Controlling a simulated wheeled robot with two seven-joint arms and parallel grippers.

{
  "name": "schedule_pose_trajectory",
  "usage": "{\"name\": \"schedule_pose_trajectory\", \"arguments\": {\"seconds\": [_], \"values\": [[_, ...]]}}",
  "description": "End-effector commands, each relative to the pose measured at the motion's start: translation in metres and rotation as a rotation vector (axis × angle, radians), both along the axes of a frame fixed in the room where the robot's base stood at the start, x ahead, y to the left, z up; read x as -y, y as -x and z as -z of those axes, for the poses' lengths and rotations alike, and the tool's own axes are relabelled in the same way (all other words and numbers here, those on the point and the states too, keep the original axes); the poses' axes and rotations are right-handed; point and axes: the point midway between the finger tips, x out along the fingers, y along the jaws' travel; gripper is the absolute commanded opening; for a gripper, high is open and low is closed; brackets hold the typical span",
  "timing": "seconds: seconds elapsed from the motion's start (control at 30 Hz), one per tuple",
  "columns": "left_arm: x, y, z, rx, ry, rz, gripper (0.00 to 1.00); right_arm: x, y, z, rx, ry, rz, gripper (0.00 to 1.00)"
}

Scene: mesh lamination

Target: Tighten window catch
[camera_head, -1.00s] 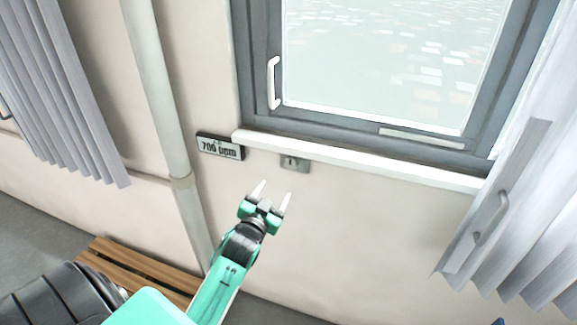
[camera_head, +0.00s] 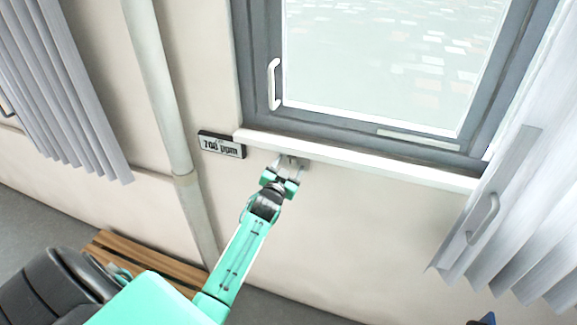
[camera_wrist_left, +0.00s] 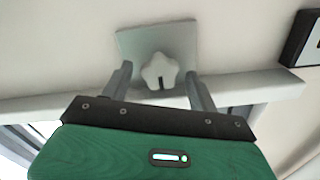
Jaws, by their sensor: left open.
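The window catch, a small grey plate (camera_head: 303,162) on the wall under the sill, shows in the head view partly behind my left gripper (camera_head: 288,162). In the left wrist view the plate (camera_wrist_left: 185,42) carries a pale star-shaped knob (camera_wrist_left: 159,69) with a dark slot mark on its lower part. My left gripper (camera_wrist_left: 160,74) is open, one finger on each side of the knob. Gaps show between the fingers and the knob. The depth of the fingertips against the plate is hard to tell. My right gripper is not in view.
The white sill (camera_head: 360,161) runs just above the catch, under the grey-framed window (camera_head: 245,60) with its white handle (camera_head: 273,84). A "700 ppm" display (camera_head: 221,145) hangs to the left, beside a vertical pipe (camera_head: 157,90). Curtains (camera_head: 70,90) flank the area; a wooden bench (camera_head: 150,262) stands low left.

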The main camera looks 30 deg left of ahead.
Motion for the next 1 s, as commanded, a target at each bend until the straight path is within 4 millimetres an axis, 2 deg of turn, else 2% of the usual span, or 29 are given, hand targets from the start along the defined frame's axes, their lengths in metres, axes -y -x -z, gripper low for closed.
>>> {"name": "schedule_pose_trajectory", "arguments": {"seconds": [0.17,0.4,0.77,1.0], "values": [[0.0000,0.0001,0.0002,0.000,0.000,0.000,0.60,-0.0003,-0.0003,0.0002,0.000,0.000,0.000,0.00],[0.0000,0.0003,0.0002,0.000,-0.001,0.000,0.15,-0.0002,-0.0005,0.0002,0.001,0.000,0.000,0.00],[0.0000,0.0003,0.0006,-0.012,-0.051,0.000,0.15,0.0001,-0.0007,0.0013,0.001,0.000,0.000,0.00],[-0.0003,0.0004,0.0009,-0.046,-0.198,0.000,0.15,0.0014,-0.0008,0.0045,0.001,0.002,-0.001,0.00]]}}
